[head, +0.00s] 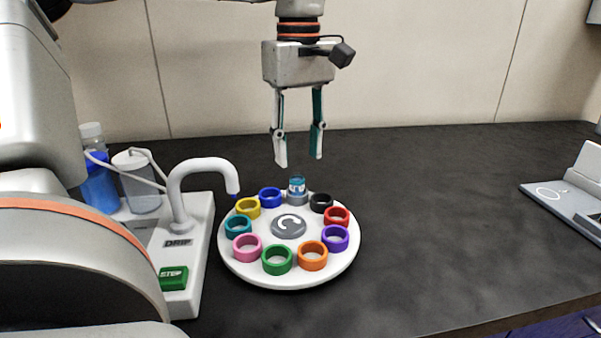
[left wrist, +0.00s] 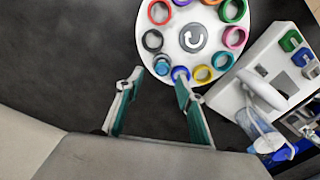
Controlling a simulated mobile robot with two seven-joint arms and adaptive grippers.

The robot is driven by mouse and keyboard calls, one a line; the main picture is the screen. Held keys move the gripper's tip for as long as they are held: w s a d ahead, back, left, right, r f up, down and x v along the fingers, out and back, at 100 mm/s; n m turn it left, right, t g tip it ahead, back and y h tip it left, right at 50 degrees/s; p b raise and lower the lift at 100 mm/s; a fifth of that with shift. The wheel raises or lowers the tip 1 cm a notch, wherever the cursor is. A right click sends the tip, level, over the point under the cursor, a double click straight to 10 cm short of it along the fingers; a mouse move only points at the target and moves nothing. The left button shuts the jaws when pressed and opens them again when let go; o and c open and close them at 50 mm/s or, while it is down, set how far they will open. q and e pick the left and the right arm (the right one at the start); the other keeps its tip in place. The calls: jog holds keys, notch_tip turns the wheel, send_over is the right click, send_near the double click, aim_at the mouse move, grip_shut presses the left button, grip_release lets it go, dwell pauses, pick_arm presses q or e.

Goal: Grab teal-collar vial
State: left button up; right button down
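A small vial with a teal-blue band (head: 297,185) stands upright at the back of a round white carousel (head: 288,282); it also shows in the left wrist view (left wrist: 162,65). A teal ring (head: 238,226) sits at the carousel's left side and looks empty. My left gripper (head: 299,160) is open and points down just above the vial, apart from it. In the left wrist view its two fingers (left wrist: 158,82) are spread, with nothing between them. My right gripper is not in view.
Several coloured rings, such as a red one (head: 336,217), circle the carousel. A white drip station (head: 196,250) with a curved spout stands at left, with bottles (head: 100,185) behind. A grey-white device (head: 570,190) lies far right. The dark counter between is clear.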

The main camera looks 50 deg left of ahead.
aim_at(297, 174)
pick_arm(q)
notch_tip(297, 174, down, 6)
jog(key=shift+s+r+b, duration=0.1)
jog(key=shift+s+b, duration=0.05)
jog(key=shift+b, duration=0.7)
jog(key=shift+r, duration=0.1)
jog(key=c, duration=1)
